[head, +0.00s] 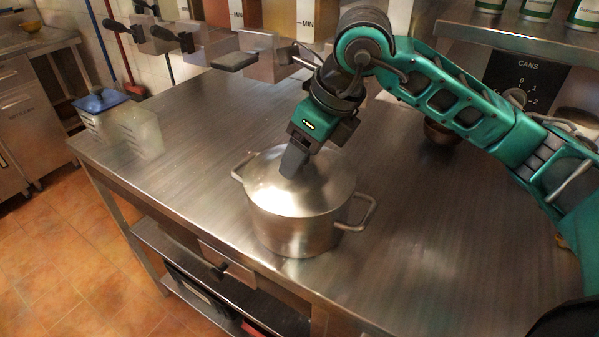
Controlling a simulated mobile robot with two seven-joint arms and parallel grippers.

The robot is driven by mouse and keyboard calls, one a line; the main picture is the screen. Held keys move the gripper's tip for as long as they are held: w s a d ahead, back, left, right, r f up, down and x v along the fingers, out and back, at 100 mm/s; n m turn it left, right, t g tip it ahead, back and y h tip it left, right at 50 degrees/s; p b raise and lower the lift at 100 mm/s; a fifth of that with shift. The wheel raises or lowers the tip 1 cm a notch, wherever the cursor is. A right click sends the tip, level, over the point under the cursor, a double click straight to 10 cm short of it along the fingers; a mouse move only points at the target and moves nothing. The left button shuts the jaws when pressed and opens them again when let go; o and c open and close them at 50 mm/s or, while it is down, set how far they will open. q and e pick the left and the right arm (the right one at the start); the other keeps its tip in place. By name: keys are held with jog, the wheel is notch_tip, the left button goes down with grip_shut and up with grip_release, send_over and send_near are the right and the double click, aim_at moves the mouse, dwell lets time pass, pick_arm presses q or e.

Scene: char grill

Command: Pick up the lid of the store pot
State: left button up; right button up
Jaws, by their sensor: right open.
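The store pot (296,232) is a steel pot with two side handles, standing on the steel table. Its shiny domed lid (322,187) sits on top. My right gripper (294,168) reaches down from above over the middle of the lid, its fingers pointing at the lid's centre. The lid's knob is hidden behind the gripper. The jaws are open, and I cannot tell whether they touch the lid. My left gripper is not in view.
The steel table (410,270) is clear around the pot. A dark bowl (441,132) stands behind my right arm. Dispensers with levers (236,61) hang over the back left. Cans (538,8) stand on a shelf at the upper right.

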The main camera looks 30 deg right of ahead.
jog(key=shift+w+f, duration=0.1)
jog(key=shift+f, duration=0.2)
jog(key=shift+c, duration=0.4)
jog(key=shift+r, duration=0.1)
grip_shut()
